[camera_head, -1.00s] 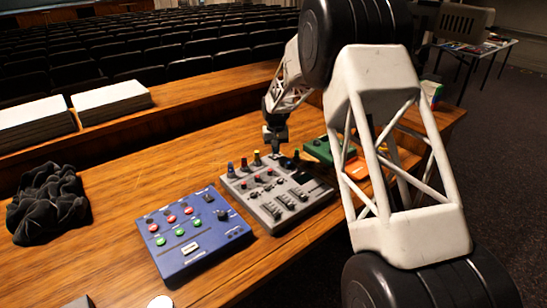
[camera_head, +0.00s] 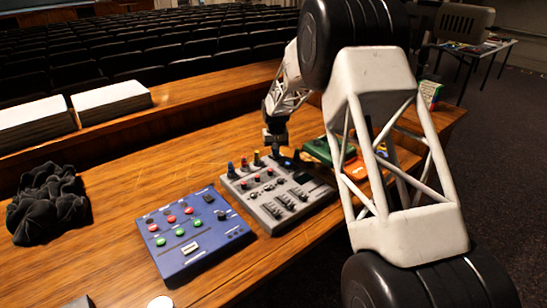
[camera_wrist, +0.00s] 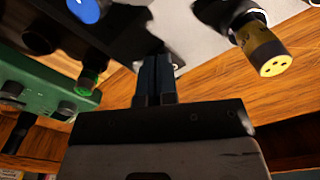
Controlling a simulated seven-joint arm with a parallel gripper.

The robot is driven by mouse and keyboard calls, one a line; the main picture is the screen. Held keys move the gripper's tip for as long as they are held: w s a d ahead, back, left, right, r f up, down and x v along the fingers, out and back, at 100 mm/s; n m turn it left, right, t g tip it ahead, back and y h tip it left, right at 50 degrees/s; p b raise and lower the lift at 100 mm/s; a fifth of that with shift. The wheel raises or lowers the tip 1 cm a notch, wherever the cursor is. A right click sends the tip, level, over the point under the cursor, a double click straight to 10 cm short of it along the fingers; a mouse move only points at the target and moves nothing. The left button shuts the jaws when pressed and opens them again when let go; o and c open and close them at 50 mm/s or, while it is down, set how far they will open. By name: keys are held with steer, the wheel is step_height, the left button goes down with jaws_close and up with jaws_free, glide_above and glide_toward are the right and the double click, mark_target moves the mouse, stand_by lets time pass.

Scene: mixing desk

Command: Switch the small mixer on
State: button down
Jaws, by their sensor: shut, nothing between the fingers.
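The grey mixer (camera_head: 278,196) lies on the wooden desk, with knobs, faders and coloured plugs along its back edge. My gripper (camera_head: 277,152) is at the mixer's back edge, right of the plugs. In the wrist view my gripper (camera_wrist: 156,72) is shut with nothing between its fingers. The fingertips appear close to the mixer, but I cannot tell whether they touch. No power switch can be made out clearly.
A blue control box (camera_head: 190,236) lies left of the mixer. A green box (camera_head: 325,151) and an orange box (camera_head: 357,171) lie to its right, partly behind my arm. A black cloth (camera_head: 47,205) lies at far left. Bare desk lies between cloth and boxes.

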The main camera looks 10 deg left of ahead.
steer(key=shift+f, duration=0.7)
stand_by(0.6)
steer(key=shift+r, duration=0.1)
steer(key=shift+r, duration=3.4)
